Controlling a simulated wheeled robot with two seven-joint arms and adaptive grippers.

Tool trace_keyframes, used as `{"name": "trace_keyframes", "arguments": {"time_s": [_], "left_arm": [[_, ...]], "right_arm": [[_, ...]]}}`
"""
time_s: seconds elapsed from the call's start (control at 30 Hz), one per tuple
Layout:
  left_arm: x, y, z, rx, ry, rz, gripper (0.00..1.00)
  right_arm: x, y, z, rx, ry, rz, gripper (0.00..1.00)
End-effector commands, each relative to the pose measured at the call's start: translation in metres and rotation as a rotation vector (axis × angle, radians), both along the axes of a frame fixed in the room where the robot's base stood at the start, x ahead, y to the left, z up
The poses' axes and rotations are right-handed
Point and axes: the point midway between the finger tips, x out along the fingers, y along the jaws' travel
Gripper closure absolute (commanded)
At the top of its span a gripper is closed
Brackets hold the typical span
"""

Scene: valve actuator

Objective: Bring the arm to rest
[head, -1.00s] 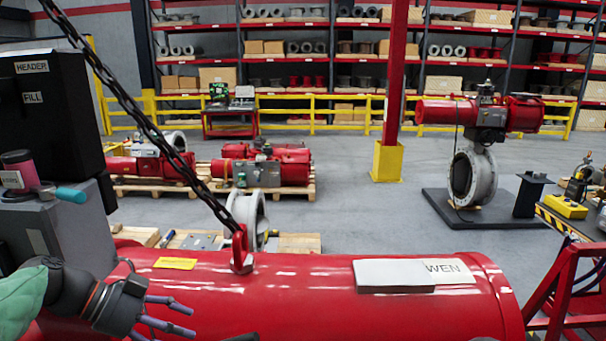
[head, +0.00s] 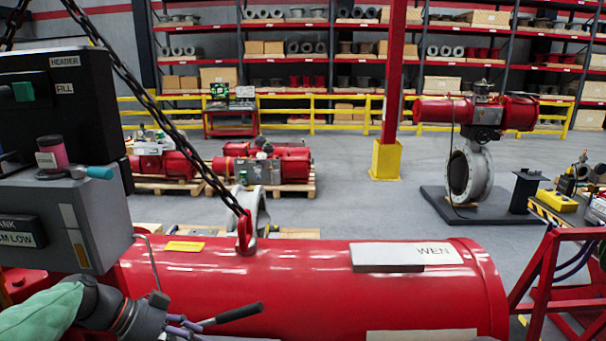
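My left gripper (head: 188,328) is at the bottom left, in front of the red cylinder (head: 315,285) of the valve actuator. Its purple finger links are partly cut off by the lower picture edge, so whether they are open or shut is unclear. A dark lever handle (head: 236,313) sticks out to the right just past the fingertips; whether they touch it cannot be told. My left forearm has a pale green cover.
A grey and black control box (head: 72,215) with a pink knob and teal handle stands close above my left arm. A chain (head: 160,130) runs down to a red lifting eye (head: 244,233) on the cylinder. A red frame (head: 560,285) stands at right. Open floor lies beyond.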

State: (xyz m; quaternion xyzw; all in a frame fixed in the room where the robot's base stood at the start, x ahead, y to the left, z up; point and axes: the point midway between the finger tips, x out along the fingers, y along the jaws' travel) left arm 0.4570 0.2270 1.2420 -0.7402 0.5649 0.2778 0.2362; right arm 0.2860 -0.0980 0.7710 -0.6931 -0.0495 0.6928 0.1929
Motion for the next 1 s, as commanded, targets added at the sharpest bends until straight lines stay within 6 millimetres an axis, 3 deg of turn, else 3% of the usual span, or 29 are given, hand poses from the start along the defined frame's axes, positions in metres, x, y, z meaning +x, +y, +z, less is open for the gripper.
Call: {"name": "trace_keyframes", "arguments": {"time_s": [0.17,0.27,0.53,0.7,0.8,1.0], "left_arm": [[0.011,-0.006,-0.063,0.020,0.138,0.108,0.37],[0.016,-0.011,-0.110,0.041,0.236,0.197,0.37],[0.004,-0.034,-0.283,0.144,0.552,0.528,0.37],[-0.030,-0.055,-0.386,0.207,0.708,0.743,0.37],[-0.056,-0.069,-0.439,0.230,0.778,0.868,0.37],[-0.117,-0.100,-0.519,0.230,0.890,1.086,0.37]], "right_arm": [[0.000,0.000,-0.009,0.000,0.000,0.000,0.54],[0.000,0.000,-0.015,0.000,0.000,0.000,0.54],[0.000,0.000,-0.037,0.000,0.000,0.000,0.54],[0.000,0.000,-0.053,0.000,0.000,0.000,0.54],[0.000,0.000,-0.062,0.000,0.001,0.000,0.54],[0.000,0.000,-0.079,0.000,0.000,0.000,0.54]]}}
